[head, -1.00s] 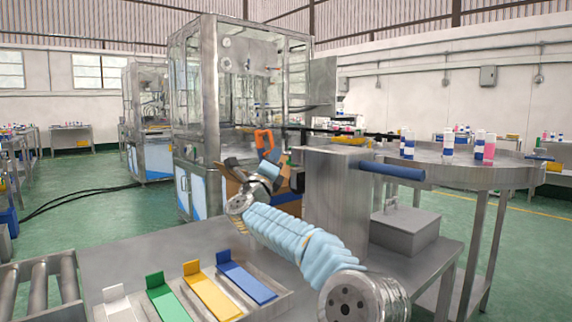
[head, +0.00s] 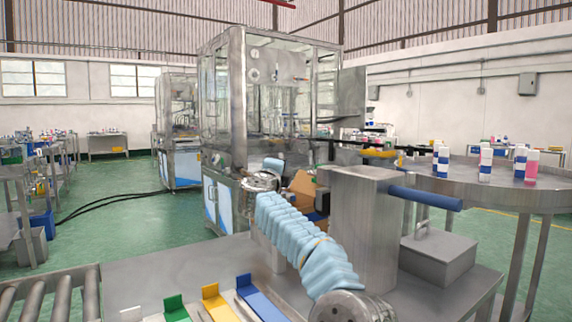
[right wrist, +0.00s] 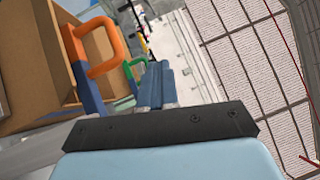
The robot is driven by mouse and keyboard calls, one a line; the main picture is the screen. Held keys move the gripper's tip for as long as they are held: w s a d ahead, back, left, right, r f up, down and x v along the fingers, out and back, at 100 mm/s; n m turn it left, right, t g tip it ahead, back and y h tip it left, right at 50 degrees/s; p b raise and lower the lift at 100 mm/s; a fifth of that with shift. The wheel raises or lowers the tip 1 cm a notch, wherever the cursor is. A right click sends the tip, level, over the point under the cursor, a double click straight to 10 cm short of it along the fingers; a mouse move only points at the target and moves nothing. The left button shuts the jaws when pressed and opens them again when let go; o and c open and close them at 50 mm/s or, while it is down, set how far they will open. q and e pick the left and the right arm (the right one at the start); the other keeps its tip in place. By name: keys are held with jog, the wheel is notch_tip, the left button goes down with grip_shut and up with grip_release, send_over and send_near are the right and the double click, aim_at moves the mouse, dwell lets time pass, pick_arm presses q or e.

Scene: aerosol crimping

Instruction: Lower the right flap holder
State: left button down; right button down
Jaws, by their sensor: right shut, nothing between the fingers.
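The cardboard box (head: 302,184) stands behind my right arm in the head view, its lower part hidden. In the right wrist view the box (right wrist: 35,60) fills the left side. An orange looped flap holder with a blue base (right wrist: 97,47) stands up at its near edge. A second, green flap holder (right wrist: 130,75) shows farther back. I cannot tell which is the right one. My right gripper (right wrist: 158,75) is shut and empty, its fingers just right of the orange loop and seemingly apart from it. In the head view its fingers are hidden. My left gripper is out of view.
A steel cabinet (head: 362,225) with a blue bar stands right of my arm. A grey lidded box (head: 437,255) is beside it. A glazed machine (head: 225,135) stands behind. A round table (head: 460,187) carries bottles. Coloured trays (head: 262,303) lie at the front.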

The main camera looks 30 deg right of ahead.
jog(key=shift+w+a+f+n+y, duration=0.1)
jog(key=shift+w+f+n+y, duration=0.15)
jog(key=shift+w+n+y, duration=0.45)
jog(key=shift+w+h, duration=0.3)
jog(key=shift+w, duration=0.05)
